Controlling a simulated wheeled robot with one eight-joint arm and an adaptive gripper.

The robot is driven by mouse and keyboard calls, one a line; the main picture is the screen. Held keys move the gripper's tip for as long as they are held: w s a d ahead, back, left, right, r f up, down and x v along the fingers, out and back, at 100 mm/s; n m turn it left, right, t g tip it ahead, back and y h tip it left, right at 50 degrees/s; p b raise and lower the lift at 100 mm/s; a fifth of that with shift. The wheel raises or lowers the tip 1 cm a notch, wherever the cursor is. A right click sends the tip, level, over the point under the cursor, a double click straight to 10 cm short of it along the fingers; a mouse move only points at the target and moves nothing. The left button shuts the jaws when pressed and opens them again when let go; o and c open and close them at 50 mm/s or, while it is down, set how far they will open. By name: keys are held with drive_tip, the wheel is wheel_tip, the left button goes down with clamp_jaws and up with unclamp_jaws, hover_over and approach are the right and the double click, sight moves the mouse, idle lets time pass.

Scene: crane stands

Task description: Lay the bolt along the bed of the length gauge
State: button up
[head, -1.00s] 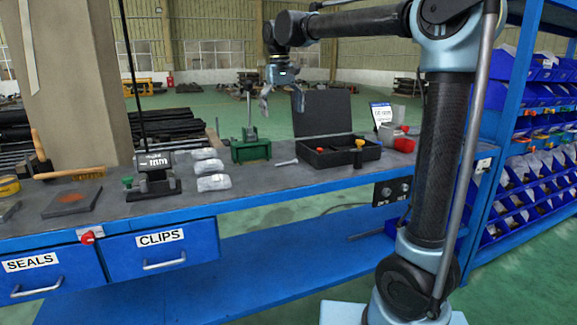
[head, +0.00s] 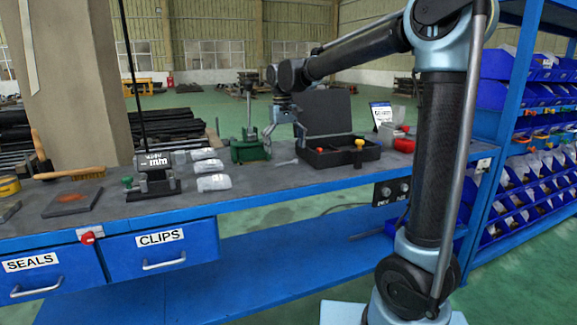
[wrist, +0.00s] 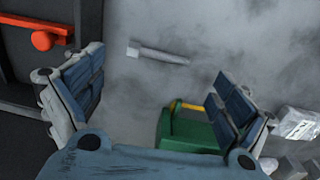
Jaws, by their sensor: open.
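The bolt (head: 284,162) lies flat on the grey bench top, between a green vise and an open black case. In the wrist view the bolt (wrist: 160,54) shows whole, its pale head at the left end and its shank pointing right. My gripper (head: 285,140) is open and empty above the bolt. In the wrist view my gripper (wrist: 155,92) has its fingers spread wide, with the bolt beyond the gap between them. The length gauge (head: 156,173), a dark device with an "mm" display and a green knob, stands on the bench to the left.
The green vise (head: 250,149) stands just left of the bolt and shows near the right finger in the wrist view (wrist: 190,132). The open case (head: 345,155) is to the right. Clear packets (head: 213,183) lie between gauge and vise. A brush (head: 75,173) lies farther left.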

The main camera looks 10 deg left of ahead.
drive_tip(key=shift+d+f, duration=0.15)
drive_tip(key=shift+f, duration=1.95)
drive_tip(key=c, duration=1.3)
wheel_tip(320, 180, up, 10)
drive_tip(key=shift+r, duration=0.1)
